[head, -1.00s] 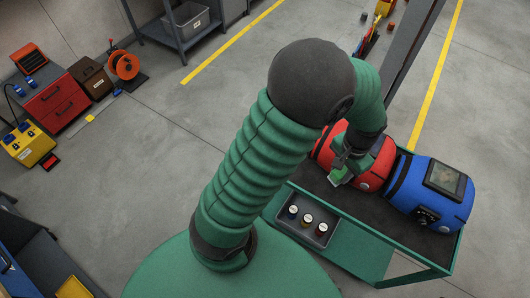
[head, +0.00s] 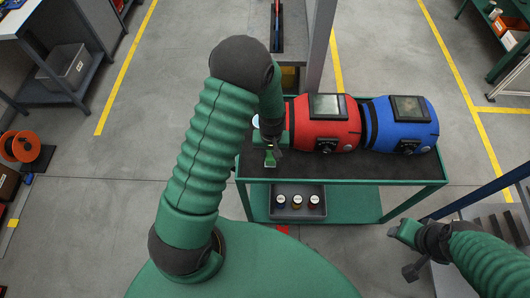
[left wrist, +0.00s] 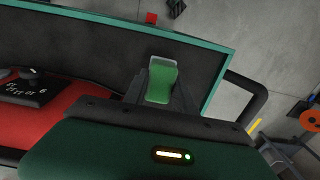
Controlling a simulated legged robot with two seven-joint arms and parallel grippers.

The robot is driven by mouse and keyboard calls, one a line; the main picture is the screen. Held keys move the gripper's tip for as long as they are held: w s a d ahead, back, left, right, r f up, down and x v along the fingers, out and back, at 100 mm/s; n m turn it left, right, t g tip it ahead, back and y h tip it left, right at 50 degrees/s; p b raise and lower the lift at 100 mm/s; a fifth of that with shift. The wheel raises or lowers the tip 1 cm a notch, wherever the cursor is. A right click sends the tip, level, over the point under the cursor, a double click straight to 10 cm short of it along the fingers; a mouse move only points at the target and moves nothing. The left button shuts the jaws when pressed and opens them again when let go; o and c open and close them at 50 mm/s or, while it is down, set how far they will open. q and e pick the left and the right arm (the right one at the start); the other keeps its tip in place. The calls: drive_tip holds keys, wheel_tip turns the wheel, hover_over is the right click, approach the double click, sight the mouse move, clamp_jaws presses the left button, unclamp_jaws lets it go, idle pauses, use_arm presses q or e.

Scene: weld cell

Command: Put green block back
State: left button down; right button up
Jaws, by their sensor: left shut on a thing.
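The green block (head: 270,160) is in my left gripper (head: 272,150), over the left part of the trolley's dark top (head: 350,168). In the left wrist view the green block (left wrist: 161,82) sits between the two dark fingers of my left gripper (left wrist: 160,88), which is shut on it. Dark trolley surface shows behind it, near the teal rim; I cannot tell the gap below. My right gripper (head: 408,236) is off the trolley's lower right corner, over the floor; its fingers are too unclear to read.
A red machine (head: 326,122) and a blue machine (head: 403,123) stand on the trolley, right of my left gripper. A grey tray (head: 298,203) with several small jars sits on the lower shelf. A grey post (head: 318,55) rises behind the trolley.

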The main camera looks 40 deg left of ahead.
use_arm(q)
hover_over(260, 160)
drive_tip(key=a, duration=0.1)
drive_tip(key=shift+w+f, duration=0.4)
drive_tip(key=shift+f, duration=0.05)
drive_tip(key=f, duration=0.1)
drive_tip(key=a+f+p, duration=0.1)
drive_tip(key=shift+s+f, duration=0.2)
drive_tip(key=shift+f, duration=0.2)
drive_tip(key=d, duration=0.3)
drive_tip(key=shift+w+d+f, duration=0.1)
drive_tip(key=shift+w+d, duration=0.05)
drive_tip(key=shift+w, duration=0.05)
drive_tip(key=shift+f, duration=0.15)
drive_tip(key=c, duration=1.4)
unclamp_jaws()
drive_tip(key=shift+a, duration=0.3)
drive_tip(key=o, duration=0.4)
drive_tip(key=shift+s+a+f, duration=0.1)
drive_tip(key=shift+s+a, duration=0.15)
drive_tip(key=shift+a, duration=0.55)
drive_tip(key=shift+w+d, duration=0.15)
drive_tip(key=shift+d, duration=0.45)
drive_tip(key=shift+a, duration=0.3)
use_arm(e)
drive_tip(key=a+r, duration=0.1)
drive_tip(key=a, duration=0.1)
drive_tip(key=shift+s+a+r, duration=0.3)
drive_tip(key=shift+s+r, duration=0.05)
